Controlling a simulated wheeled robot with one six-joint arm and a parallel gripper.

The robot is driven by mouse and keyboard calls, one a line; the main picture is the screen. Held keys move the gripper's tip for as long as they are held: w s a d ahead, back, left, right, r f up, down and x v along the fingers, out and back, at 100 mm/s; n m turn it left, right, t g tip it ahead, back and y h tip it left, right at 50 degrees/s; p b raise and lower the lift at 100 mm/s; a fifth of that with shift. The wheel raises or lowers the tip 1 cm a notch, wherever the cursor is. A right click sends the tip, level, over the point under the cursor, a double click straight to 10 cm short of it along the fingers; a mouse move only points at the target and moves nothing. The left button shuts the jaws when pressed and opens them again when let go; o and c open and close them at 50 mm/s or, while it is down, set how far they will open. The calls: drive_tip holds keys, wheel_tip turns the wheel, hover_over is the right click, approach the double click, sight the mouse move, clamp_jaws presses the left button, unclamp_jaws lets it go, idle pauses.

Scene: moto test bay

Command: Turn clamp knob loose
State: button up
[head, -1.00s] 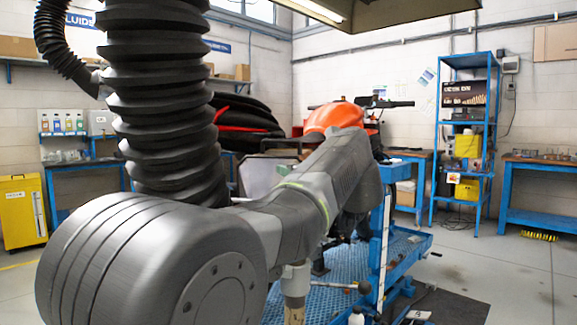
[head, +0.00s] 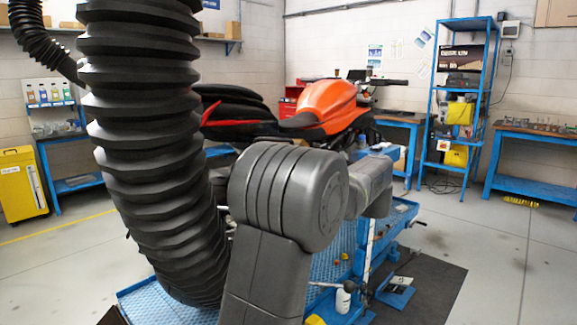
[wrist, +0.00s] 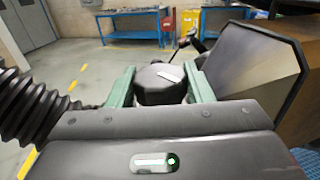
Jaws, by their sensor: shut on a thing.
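In the wrist view, a dark, faceted clamp knob (wrist: 160,92) with a white mark on its top sits between the two green fingers of my gripper (wrist: 159,70). The gripper is shut on the knob, with a finger on its left and right sides. What the knob is mounted on is hidden below it. In the head view my own arm covers the gripper and knob.
An orange motorcycle (head: 330,104) stands on the blue lift (head: 400,215) beyond my arm. A white bottle (head: 343,300) stands by the lift. Open floor (head: 490,260) lies to the right.

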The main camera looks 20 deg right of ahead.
drive_tip(key=shift+r+n+g+y+p, duration=0.1)
drive_tip(key=shift+n+g+y+p, duration=1.55)
drive_tip(key=shift+p, duration=1.9)
drive_tip(key=shift+g+p, duration=0.3)
drive_tip(key=shift+g, duration=0.05)
drive_tip(key=shift+f+p, duration=0.35)
drive_tip(key=shift+p, duration=0.1)
drive_tip(key=o, duration=1)
drive_tip(key=shift+a, duration=0.2)
drive_tip(key=shift+c, duration=0.2)
drive_tip(key=shift+r, duration=0.15)
